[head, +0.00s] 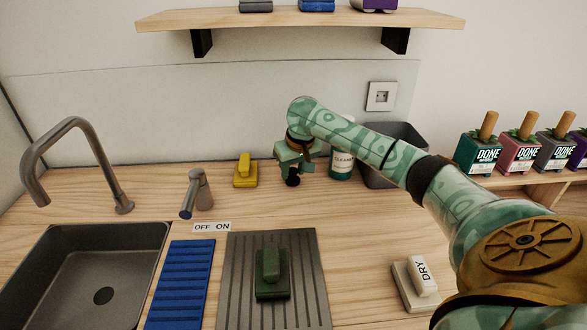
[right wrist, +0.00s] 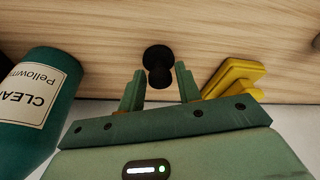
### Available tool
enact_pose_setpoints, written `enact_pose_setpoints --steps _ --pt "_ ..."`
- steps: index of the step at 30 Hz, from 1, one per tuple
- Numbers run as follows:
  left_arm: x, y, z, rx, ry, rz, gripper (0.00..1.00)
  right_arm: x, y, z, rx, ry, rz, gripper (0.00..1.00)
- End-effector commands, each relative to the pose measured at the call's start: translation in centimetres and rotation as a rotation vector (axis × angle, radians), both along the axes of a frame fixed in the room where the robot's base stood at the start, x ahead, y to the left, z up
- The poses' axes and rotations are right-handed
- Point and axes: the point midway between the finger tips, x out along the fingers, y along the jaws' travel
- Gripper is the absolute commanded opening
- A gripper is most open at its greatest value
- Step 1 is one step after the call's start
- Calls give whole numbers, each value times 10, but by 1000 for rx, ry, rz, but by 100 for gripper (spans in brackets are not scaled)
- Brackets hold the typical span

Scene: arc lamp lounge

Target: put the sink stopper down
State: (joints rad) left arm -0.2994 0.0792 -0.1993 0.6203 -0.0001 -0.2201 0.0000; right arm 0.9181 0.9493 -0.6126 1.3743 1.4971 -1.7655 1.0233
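The black sink stopper (head: 292,181) is at the back of the wooden counter, directly below my right gripper (head: 294,168). In the right wrist view the stopper (right wrist: 158,58) shows a round disc and a smaller knob. It appears to rest on the counter. My right gripper (right wrist: 159,76) is open, its two fingertips on either side of the knob with a visible gap on each side. The grey sink (head: 150,262) is at the left, with a dark round drain (head: 103,296) in its floor. My left gripper is not in view.
A teal cleaner bottle (head: 341,163) and a grey bin (head: 405,140) stand just right of the gripper. A yellow brush (head: 245,172) is to its left. A ribbed grey mat (head: 308,296) holds a green brush (head: 270,276). Bare counter lies in front of the gripper.

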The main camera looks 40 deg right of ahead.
Motion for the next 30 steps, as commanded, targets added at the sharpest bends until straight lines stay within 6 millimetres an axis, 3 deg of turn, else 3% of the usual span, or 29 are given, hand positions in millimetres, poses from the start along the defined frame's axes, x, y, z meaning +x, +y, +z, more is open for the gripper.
enact_pose_setpoints --steps 11,24,30 --pt "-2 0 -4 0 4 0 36 1 0 1 -2 -2 0 45" --pt "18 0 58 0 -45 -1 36 -26 8 98 0 -5 -1 45" --pt "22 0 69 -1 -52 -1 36 -33 11 117 1 -1 -1 45"
